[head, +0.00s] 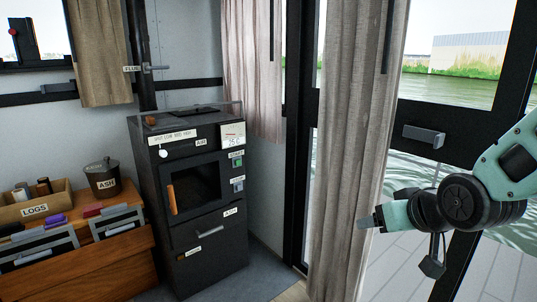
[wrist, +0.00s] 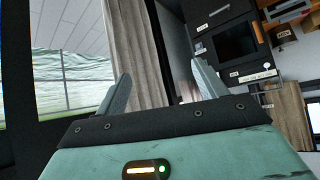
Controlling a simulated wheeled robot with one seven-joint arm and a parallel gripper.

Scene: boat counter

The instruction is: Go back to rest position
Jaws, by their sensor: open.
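My gripper (head: 376,219) is at the right of the head view, in front of the beige curtain and the glass door, with its tip pointing left. In the wrist view my gripper (wrist: 160,88) shows two grey fingers spread wide apart. Nothing is between them, so it is open and empty. My teal arm with a dark round joint comes in from the right edge of the head view. The task names no object.
A black stove (head: 190,190) stands left of centre. A wooden cabinet with an ash bucket (head: 102,178) and a logs box (head: 35,205) is at far left. A curtain (head: 350,130) hangs close behind my gripper.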

